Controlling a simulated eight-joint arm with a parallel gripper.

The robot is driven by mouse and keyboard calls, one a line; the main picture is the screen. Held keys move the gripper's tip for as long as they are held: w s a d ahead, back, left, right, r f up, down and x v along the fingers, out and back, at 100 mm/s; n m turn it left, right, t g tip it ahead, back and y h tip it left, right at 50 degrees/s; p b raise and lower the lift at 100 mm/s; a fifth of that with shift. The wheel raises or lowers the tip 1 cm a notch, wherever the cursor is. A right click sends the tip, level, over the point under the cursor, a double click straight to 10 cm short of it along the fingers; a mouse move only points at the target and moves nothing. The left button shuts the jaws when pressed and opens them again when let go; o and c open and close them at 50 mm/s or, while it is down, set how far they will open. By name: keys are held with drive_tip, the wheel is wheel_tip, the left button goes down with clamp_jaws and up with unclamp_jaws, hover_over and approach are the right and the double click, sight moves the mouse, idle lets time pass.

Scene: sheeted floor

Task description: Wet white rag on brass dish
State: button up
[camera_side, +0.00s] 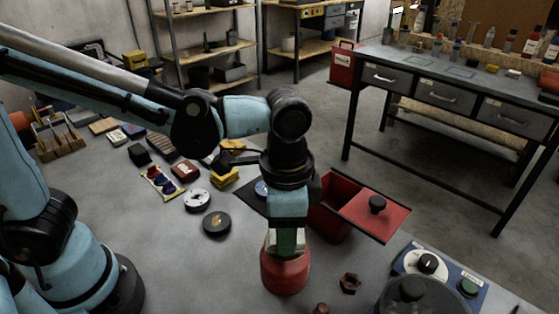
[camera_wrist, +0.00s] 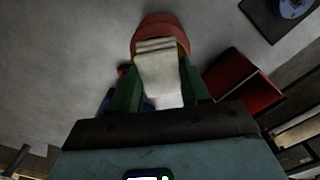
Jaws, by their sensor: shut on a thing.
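My gripper (camera_side: 286,243) points straight down over a round red pot (camera_side: 285,276) on the floor. Its two green fingers (camera_wrist: 160,90) are shut on the white rag (camera_wrist: 160,75), which looks folded into a thick strip. A pale bit of the rag (camera_side: 270,241) shows beside the fingers in the side view. In the wrist view the rag's far end overlaps the red pot (camera_wrist: 159,24); I cannot tell whether it is inside the pot or just above it. No dish is clearly brass; a dark round tin (camera_side: 217,222) lies to the left.
A hex nut (camera_side: 349,283) and a blue control panel (camera_side: 440,270) are at lower right. Several small items lie at left. The front left floor is clear.

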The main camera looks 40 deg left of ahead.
drive_tip(key=shift+f, duration=0.45)
idle(1.4)
drive_tip(key=shift+r, duration=3.55)
